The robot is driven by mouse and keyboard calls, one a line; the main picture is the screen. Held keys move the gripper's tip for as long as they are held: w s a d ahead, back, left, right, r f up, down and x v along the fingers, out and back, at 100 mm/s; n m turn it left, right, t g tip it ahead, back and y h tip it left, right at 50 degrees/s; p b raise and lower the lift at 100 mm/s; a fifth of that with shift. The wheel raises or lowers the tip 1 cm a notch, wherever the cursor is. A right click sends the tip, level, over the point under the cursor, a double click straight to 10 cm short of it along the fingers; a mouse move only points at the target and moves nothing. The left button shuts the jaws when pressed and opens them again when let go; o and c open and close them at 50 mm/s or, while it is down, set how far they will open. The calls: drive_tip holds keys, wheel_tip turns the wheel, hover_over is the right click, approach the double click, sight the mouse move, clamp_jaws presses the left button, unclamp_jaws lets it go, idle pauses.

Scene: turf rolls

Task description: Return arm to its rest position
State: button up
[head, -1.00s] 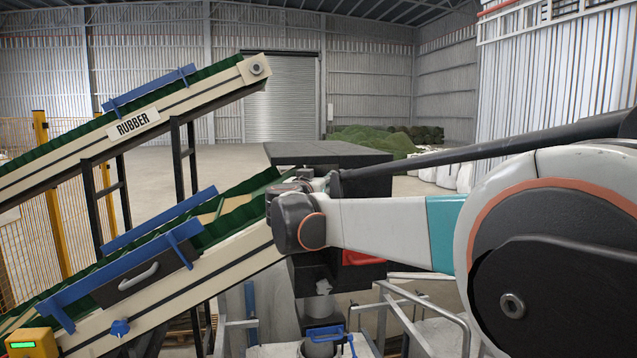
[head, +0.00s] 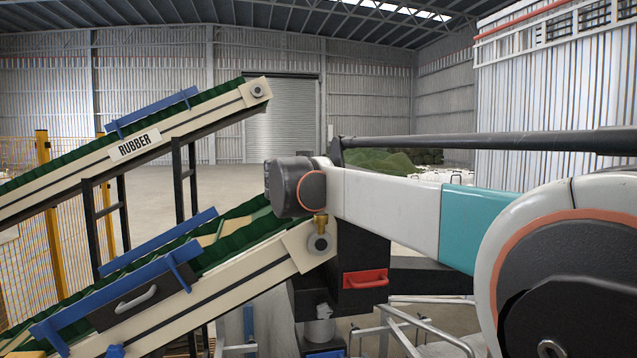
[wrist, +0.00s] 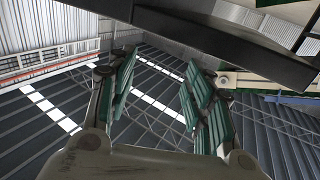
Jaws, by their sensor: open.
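My gripper (wrist: 160,88) shows in the wrist view with its two green-padded fingers spread apart. Nothing is between them, and they point up toward the roof. In the head view my pale arm, with its teal band, reaches from the right edge to a dark rounded joint near the middle. The gripper itself cannot be made out there. The joint appears in front of the upper end of the lower conveyor (head: 215,290); I cannot tell how far apart they are.
The upper conveyor (head: 135,145), labelled RUBBER, slopes up from the left. A dark box with a red handle (head: 365,278) is below my arm. Metal rails (head: 430,325) are at the bottom. A dark beam (wrist: 230,45) crosses the top of the wrist view. Green heaps (head: 385,162) lie far behind.

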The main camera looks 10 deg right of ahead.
drive_tip(key=shift+r, duration=0.2)
drive_tip(key=shift+f, duration=0.1)
drive_tip(key=s+a+f+n+y+b, duration=0.4)
drive_tip(key=s+f+y+b, duration=0.2)
drive_tip(key=s+f+b, duration=0.6)
drive_tip(key=s+a+f+n+y+b, duration=0.4)
drive_tip(key=s+f+y+b, duration=0.3)
drive_tip(key=f, duration=0.8)
drive_tip(key=s+d+f+m+g+h+b, duration=0.1)
drive_tip(key=s+d+f+g+b, duration=0.2)
drive_tip(key=s+f, duration=0.6)
drive_tip(key=s+d+f+g+h+b, duration=0.2)
drive_tip(key=s+f+b, duration=0.3)
drive_tip(key=f, duration=1.4)
drive_tip(key=s+d+f+m+g+h+b, duration=0.1)
drive_tip(key=s+d+f+g+b, duration=0.3)
drive_tip(key=s+f, duration=0.9)
drive_tip(key=shift+s+d+f+m+h, duration=0.2)
drive_tip(key=shift+s+f+m+h, duration=0.15)
drive_tip(key=shift+f, duration=0.6)
